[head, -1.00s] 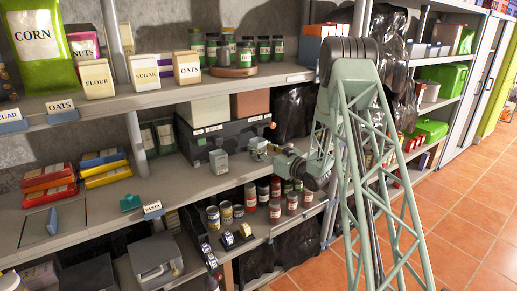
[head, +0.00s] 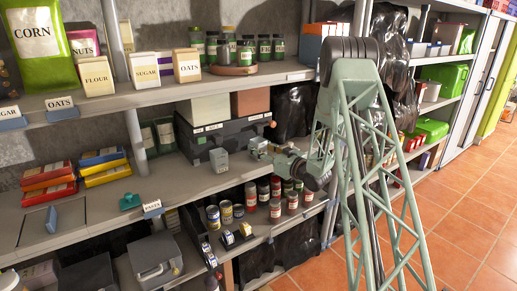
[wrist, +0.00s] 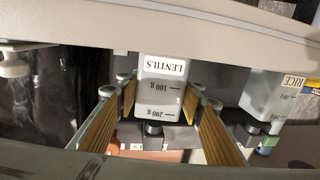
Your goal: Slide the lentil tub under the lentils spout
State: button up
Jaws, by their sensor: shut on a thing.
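The lentil tub (wrist: 162,88) is a pale tub with a LENTILS label and gram marks, upside down in the wrist view. My gripper (wrist: 160,100) is shut on it, with one wood-coloured finger along each side. In the head view my gripper (head: 262,150) is at the shelf, in front of the black dispenser unit (head: 238,136); the tub is hard to tell apart from the fingers there. The unit carries a pale bin (head: 210,109) and a brown bin (head: 251,102).
The rice tub (wrist: 273,98) stands to one side of the lentil tub, apart from it. A pale tub (head: 219,161) stands left of my gripper in the head view. Cans (head: 250,193) fill the shelf below.

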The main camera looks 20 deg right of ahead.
dwell(0.3)
jog(key=o, duration=1)
jog(key=shift+s, duration=0.15)
jog(key=v, duration=1.1)
jog(key=shift+s+d, duration=0.2)
jog(key=shift+s, duration=0.15)
jog(key=shift+w+r, duration=0.1)
jog(key=shift+r, duration=0.05)
